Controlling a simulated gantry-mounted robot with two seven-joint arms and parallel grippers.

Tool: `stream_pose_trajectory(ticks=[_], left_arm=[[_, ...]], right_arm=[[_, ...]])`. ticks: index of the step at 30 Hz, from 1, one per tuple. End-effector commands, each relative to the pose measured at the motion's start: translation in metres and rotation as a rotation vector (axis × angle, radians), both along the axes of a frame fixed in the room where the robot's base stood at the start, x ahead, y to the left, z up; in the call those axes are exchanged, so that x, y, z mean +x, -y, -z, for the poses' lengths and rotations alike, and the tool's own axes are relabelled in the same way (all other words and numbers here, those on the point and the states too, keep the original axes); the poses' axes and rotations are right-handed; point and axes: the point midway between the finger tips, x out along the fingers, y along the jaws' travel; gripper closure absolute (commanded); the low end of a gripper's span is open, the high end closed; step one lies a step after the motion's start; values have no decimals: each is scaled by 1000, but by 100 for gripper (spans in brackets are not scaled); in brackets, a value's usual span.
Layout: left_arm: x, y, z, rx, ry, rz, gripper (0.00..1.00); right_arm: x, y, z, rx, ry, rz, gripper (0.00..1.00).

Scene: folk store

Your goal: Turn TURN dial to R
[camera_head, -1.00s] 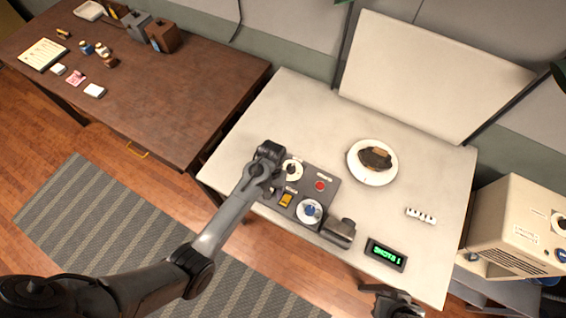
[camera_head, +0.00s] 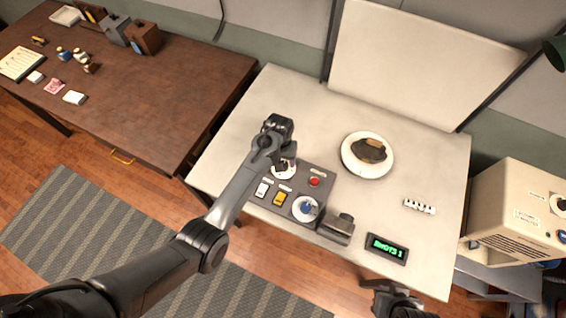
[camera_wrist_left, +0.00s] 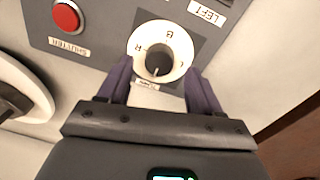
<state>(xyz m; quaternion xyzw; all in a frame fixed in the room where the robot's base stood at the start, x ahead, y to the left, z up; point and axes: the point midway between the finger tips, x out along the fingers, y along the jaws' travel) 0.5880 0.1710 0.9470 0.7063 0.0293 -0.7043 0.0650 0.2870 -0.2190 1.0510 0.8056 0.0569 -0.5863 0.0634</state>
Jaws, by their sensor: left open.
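The TURN dial is a white disc (camera_wrist_left: 174,70) with letters around it and a black knob (camera_wrist_left: 158,60) in its centre. In the left wrist view, R is at the disc's left, B at the top and L at the right. A pale mark on the knob points down toward the label below. My left gripper (camera_wrist_left: 159,75) is open, its dark fingers on either side of the disc's lower part; I cannot tell if they touch it. In the head view the disc (camera_head: 284,172) is partly hidden under my left gripper (camera_head: 286,158). My right gripper (camera_head: 393,303) is at the bottom edge.
The grey panel (camera_head: 325,191) also carries a red button (camera_head: 314,182), a yellow switch (camera_head: 279,199), a white switch (camera_head: 262,189) and a blue-knobbed dial (camera_head: 305,208).

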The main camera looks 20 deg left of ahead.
Motion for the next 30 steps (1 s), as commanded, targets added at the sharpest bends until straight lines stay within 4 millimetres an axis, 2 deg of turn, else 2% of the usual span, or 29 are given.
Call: stream_pose_trajectory(ticks=[3, 7, 19, 30], left_arm=[[0, 1, 15, 0, -2, 0, 36], [0, 1, 24, 0, -1, 0, 36], [0, 2, 28, -1, 1, 0, 37], [0, 2, 28, 0, 1, 0, 92]], right_arm=[[0, -1, 2, 3, 0, 2, 100], [0, -1, 3, 5, 0, 4, 100], [0, -2, 3, 6, 0, 3, 100], [0, 0, 4, -3, -1, -2, 100]])
